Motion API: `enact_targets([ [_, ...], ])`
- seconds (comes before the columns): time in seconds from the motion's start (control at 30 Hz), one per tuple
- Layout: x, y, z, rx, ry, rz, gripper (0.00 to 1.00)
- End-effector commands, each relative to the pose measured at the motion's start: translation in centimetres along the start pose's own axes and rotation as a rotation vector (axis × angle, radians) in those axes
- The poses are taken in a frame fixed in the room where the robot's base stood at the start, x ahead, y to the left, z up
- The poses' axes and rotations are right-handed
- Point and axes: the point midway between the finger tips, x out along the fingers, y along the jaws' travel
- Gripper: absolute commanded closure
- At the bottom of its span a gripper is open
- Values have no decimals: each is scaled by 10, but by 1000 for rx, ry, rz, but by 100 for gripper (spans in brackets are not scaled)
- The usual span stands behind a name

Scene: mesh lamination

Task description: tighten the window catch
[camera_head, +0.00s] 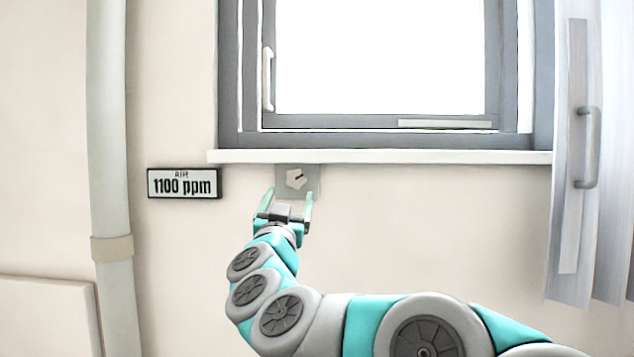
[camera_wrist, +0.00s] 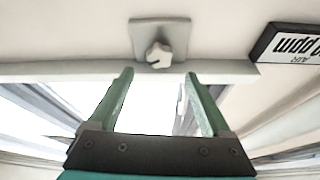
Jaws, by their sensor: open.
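The window catch is a pale star-shaped knob (camera_head: 296,179) on a grey square plate (camera_head: 312,184), fixed to the wall just under the window sill. A dark mark shows on the knob in the head view. The knob also shows in the wrist view (camera_wrist: 158,55), on its plate (camera_wrist: 160,27). My gripper (camera_head: 288,196) is open and empty, with its green fingers pointing up toward the plate. In the wrist view the two fingertips (camera_wrist: 158,76) stand apart to either side below the knob. Whether they touch the plate cannot be told; the knob is not between them.
A window (camera_head: 380,50) with a white handle (camera_head: 267,79) sits above the sill (camera_head: 380,157). A sign reading 1100 ppm (camera_head: 184,183) is on the wall to the left, near a vertical pipe (camera_head: 110,180). A grey curtain or panel with a handle (camera_head: 587,147) hangs at right.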

Motion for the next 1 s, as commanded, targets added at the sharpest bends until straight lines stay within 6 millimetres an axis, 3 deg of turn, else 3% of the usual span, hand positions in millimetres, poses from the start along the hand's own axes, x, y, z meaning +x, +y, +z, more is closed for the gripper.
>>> enact_targets([
  [0.27,14,0,0,-1,2,7,18],
  [0.7,68,1,0,-1,3,8,18],
  [1.0,78,0,1,-3,0,2,18],
])
